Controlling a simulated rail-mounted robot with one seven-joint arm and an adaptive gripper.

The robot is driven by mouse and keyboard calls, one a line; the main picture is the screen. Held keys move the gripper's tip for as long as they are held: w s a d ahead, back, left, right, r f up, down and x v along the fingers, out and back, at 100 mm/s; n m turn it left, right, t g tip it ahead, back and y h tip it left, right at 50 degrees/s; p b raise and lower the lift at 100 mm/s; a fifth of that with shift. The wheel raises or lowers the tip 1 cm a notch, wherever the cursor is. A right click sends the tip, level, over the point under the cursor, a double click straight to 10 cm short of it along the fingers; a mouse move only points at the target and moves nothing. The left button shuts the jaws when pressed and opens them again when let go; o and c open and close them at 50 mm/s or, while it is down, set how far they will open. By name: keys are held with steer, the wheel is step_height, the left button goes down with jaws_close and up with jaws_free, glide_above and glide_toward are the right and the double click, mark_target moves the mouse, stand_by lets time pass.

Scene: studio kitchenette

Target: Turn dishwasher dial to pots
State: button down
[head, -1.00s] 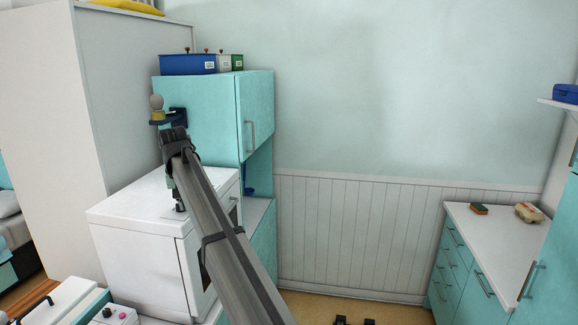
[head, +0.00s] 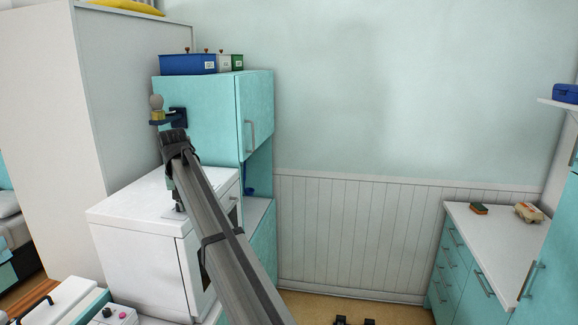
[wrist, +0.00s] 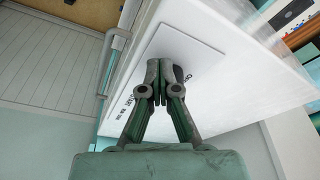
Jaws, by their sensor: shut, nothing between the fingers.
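The white dishwasher (head: 130,208) is a box-shaped appliance at left in the head view, with a dark opening or window partly visible on its right-hand side. My gripper (head: 178,203) points down at its top, mostly hidden behind my arm. In the wrist view, my gripper (wrist: 166,66) is shut and empty, its fingertips together over a pale square panel (wrist: 205,52) on the dishwasher's white surface (wrist: 255,88).
A teal cupboard (head: 200,115) with blue, white and green boxes on top stands behind the dishwasher. A tall white partition (head: 130,95) is at left. A counter (head: 495,240) with a sponge (head: 478,209) is at right.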

steer(key=shift+s+a, duration=0.2)
steer(key=shift+a, duration=0.5)
steer(key=shift+s+a+p, duration=0.1)
steer(key=shift+a+p, duration=0.2)
steer(key=shift+p, duration=0.05)
steer(key=shift+a, duration=0.2)
steer(key=shift+s, duration=0.35)
stand_by(0.3)
steer(key=shift+w+a+v, duration=0.1)
steer(key=shift+w+v, duration=0.1)
steer(key=shift+v, duration=0.75)
steer(key=shift+w+a+v, duration=0.1)
steer(key=shift+w+v, duration=0.15)
steer(key=shift+v, duration=0.75)
steer(key=shift+w+a+v, duration=0.1)
steer(key=shift+w+v, duration=0.1)
steer(key=shift+v, duration=0.75)
steer(key=shift+r, duration=0.2)
